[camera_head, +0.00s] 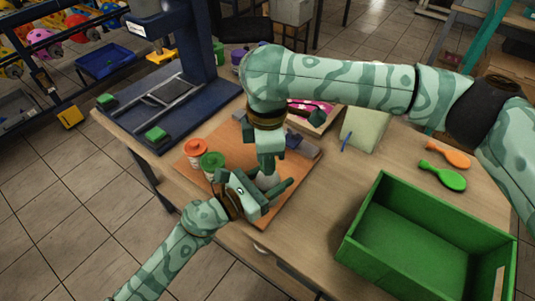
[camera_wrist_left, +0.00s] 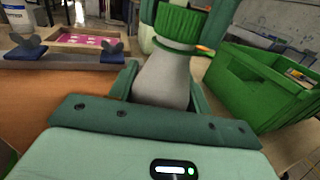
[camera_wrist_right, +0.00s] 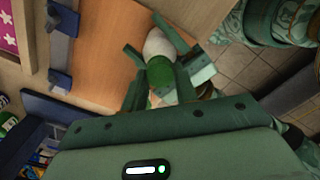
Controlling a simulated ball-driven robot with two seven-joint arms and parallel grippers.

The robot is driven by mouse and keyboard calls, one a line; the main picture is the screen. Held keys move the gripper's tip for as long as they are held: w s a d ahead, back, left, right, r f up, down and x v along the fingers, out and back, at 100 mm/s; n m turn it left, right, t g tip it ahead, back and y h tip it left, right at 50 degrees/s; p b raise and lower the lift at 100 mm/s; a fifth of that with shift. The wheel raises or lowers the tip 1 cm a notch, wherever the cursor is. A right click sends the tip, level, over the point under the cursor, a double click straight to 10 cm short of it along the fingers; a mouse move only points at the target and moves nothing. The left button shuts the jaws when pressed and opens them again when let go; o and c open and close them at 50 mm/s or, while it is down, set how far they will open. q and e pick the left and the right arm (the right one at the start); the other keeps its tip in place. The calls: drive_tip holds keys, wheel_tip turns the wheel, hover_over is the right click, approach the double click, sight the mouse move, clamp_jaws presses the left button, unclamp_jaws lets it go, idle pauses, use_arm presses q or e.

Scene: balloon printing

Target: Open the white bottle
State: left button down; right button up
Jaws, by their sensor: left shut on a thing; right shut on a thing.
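The white bottle (camera_head: 268,182) stands over the orange-brown board and is mostly covered by my grippers in the head view. In the left wrist view its pale body (camera_wrist_left: 163,80) is between the fingers of my left gripper (camera_head: 264,196), which is shut on it. Its green cap (camera_wrist_left: 183,20) is on top of the neck. My right gripper (camera_head: 267,158) comes down from above and is shut on the green cap (camera_wrist_right: 160,76), with the white body (camera_wrist_right: 157,43) beyond it in the right wrist view. Whether the cap has turned cannot be told.
An orange-lidded jar (camera_head: 195,148) and a green-lidded jar (camera_head: 212,161) stand left of the grippers. A green crate (camera_head: 428,237) is at the front right. Green (camera_head: 442,176) and orange (camera_head: 446,151) balloon-shaped pieces lie behind it. A blue press (camera_head: 180,90) stands at the back left.

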drive_tip(key=n, duration=0.6)
drive_tip(key=shift+n, duration=0.3)
drive_tip(key=n, duration=1.2)
drive_tip(key=shift+d+n, duration=0.1)
drive_tip(key=shift+n, duration=0.3)
drive_tip(key=n, duration=0.2)
drive_tip(key=shift+n, duration=0.4)
drive_tip(key=n, duration=0.5)
drive_tip(key=shift+w+r, duration=0.1)
drive_tip(key=shift+r, duration=0.1)
drive_tip(key=shift+r, duration=0.95)
